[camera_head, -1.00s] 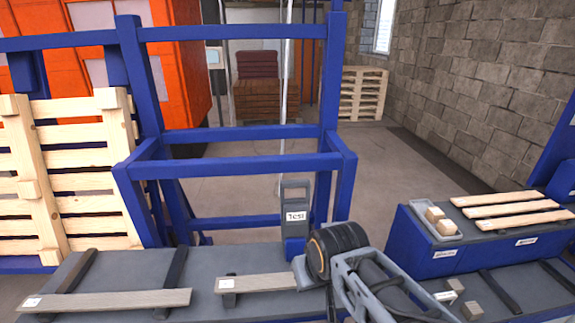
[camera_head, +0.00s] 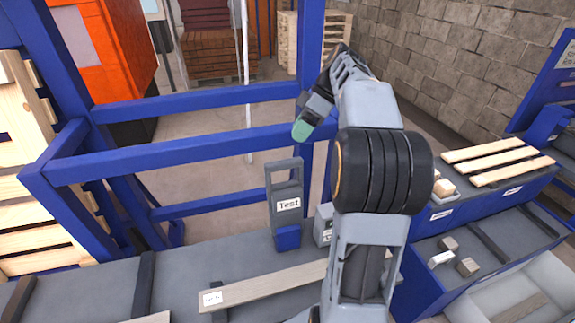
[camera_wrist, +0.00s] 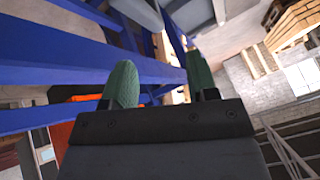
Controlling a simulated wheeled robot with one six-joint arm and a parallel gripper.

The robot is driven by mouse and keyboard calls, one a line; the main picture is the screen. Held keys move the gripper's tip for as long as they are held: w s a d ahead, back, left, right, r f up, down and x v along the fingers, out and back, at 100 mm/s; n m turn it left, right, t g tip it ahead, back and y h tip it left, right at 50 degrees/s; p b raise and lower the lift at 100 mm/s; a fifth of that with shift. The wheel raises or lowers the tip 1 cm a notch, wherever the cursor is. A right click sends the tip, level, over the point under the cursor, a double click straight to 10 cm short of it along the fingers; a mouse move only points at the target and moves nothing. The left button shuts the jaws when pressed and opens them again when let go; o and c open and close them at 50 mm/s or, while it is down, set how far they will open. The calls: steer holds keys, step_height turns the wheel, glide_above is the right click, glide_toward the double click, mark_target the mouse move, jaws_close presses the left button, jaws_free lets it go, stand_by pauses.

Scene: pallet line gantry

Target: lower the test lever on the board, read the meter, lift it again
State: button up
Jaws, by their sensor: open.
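The test lever (camera_head: 284,197) is a grey loop-shaped handle with a white "Test" label, standing upright on a blue base (camera_head: 287,237) at the back of the bench. A grey box (camera_head: 324,224) beside it is partly hidden by my arm; I cannot tell whether it is the meter, and no reading shows. My gripper (camera_head: 301,130) is above and slightly right of the lever, apart from it, by the blue frame. In the wrist view its two green fingers (camera_wrist: 160,84) are spread with nothing between them.
Blue gantry bars (camera_head: 190,152) cross behind and above the lever. A plank (camera_head: 265,287) lies on the dark bench (camera_head: 180,270). At right, a blue-sided bench (camera_head: 445,212) carries slats (camera_head: 512,172), and small blocks (camera_head: 467,267) lie in front. Pallets (camera_head: 20,215) stand at left.

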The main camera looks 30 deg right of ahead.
mark_target(288, 160)
steer(key=d+f+n+y+b, duration=0.1)
steer(key=d+n+y+b, duration=0.1)
steer(key=d+n, duration=0.3)
steer(key=shift+m, duration=0.3)
steer(key=x, duration=1.2)
steer(key=shift+w+d+f+b, duration=0.2)
steer(key=shift+w+b, duration=0.1)
steer(key=shift+w, duration=0.1)
steer(key=shift+c, duration=0.2)
jaws_close()
